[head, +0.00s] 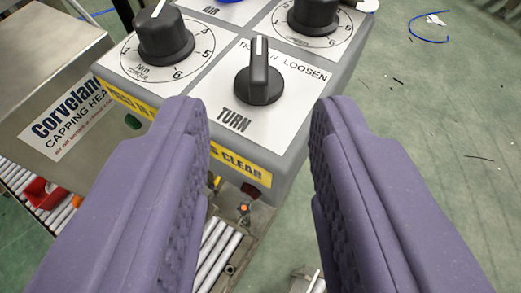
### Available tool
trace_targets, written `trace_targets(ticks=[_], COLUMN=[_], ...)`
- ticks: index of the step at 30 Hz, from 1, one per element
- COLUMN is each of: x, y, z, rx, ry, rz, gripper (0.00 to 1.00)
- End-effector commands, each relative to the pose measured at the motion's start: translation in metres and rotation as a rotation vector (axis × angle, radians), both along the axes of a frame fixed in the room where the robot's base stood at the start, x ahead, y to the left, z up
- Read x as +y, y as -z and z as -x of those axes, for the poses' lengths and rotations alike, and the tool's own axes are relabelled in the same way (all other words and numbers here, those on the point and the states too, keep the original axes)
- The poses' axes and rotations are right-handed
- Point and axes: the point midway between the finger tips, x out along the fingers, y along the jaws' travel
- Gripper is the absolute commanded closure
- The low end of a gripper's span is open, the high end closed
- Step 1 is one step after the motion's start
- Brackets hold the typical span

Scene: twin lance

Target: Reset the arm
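My gripper (262,130) is open, with its two purple textured fingers wide apart. No object shows between the fingers. Beyond and above the fingertips is a grey control box with a white top panel (205,95). The black TURN knob (259,80) sits on the panel under the words TIGHTEN and LOOSEN, its white line pointing up the picture. The fingertips appear apart from the knob. The left finger covers part of the yellow label (240,162) on the box's front edge.
A black torque knob (163,38) and another black knob (313,15) stand on the panel. A steel capping head housing (60,100) is at left, with metal rollers (213,255) below. Green floor (440,110) at right holds scattered debris and a blue loop (428,30).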

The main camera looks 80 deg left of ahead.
Motion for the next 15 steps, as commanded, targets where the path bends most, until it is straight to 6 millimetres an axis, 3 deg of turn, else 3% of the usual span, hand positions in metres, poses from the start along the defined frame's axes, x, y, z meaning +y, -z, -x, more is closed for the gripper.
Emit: trace_targets(ticks=[11,15], x=[0.0,-0.008], y=[0.0,-0.01], z=[0.0,-0.019], rx=[-0.001,-0.043], ry=[0.001,0.054], rz=[0.0,0.013], gripper=[0.63,0.63])
